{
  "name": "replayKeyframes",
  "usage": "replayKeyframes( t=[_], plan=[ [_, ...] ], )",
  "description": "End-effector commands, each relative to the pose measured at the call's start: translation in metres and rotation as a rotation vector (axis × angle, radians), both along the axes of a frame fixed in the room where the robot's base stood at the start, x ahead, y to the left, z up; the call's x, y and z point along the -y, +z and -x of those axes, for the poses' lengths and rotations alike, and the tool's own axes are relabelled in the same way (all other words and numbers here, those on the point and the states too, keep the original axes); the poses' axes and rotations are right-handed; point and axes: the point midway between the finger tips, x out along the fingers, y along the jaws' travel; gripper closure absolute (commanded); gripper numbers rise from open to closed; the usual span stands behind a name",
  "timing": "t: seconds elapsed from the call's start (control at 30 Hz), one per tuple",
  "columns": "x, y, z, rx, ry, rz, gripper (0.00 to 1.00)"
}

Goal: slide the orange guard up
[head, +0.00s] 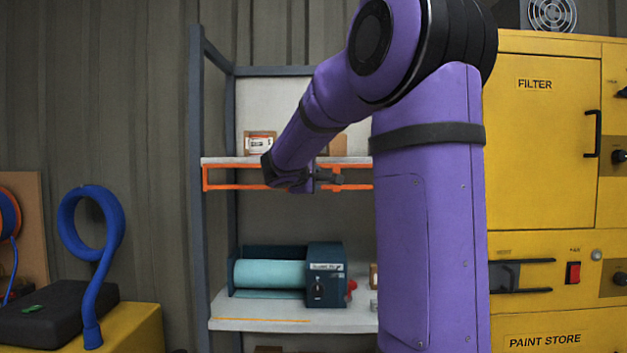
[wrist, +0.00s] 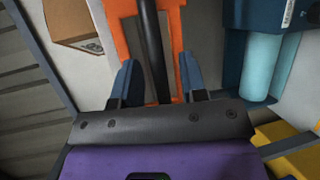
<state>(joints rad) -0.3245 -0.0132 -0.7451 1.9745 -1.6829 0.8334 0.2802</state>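The orange guard (head: 232,187) is an open rectangular frame along the front edge of the upper shelf, partly hidden behind my arm. My gripper (head: 327,180) is at the guard's middle part. In the wrist view the guard (wrist: 124,38) lies beyond and between my fingers, with a dark bar (wrist: 152,45) running along its middle. My gripper (wrist: 159,68) has its two blue fingers wide apart, one on each side of the dark bar. I see no finger closed on the bar; contact with the orange edges cannot be told.
Cardboard boxes (head: 260,144) stand on the upper shelf above the guard. A teal roller machine (head: 325,274) sits on the lower shelf (head: 270,315). A yellow paint store cabinet (head: 545,140) stands right. A blue looped hose (head: 97,265) is at left.

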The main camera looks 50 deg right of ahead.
Motion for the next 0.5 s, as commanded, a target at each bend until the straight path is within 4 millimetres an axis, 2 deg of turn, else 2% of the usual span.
replayKeyframes(
  t=[0.37, 0.5],
  plan=[
    [0.0055, -0.0011, -0.0016, 0.000, 0.000, 0.000, 0.61],
    [0.0053, -0.0010, -0.0015, 0.000, 0.000, 0.000, 0.91]
  ],
)
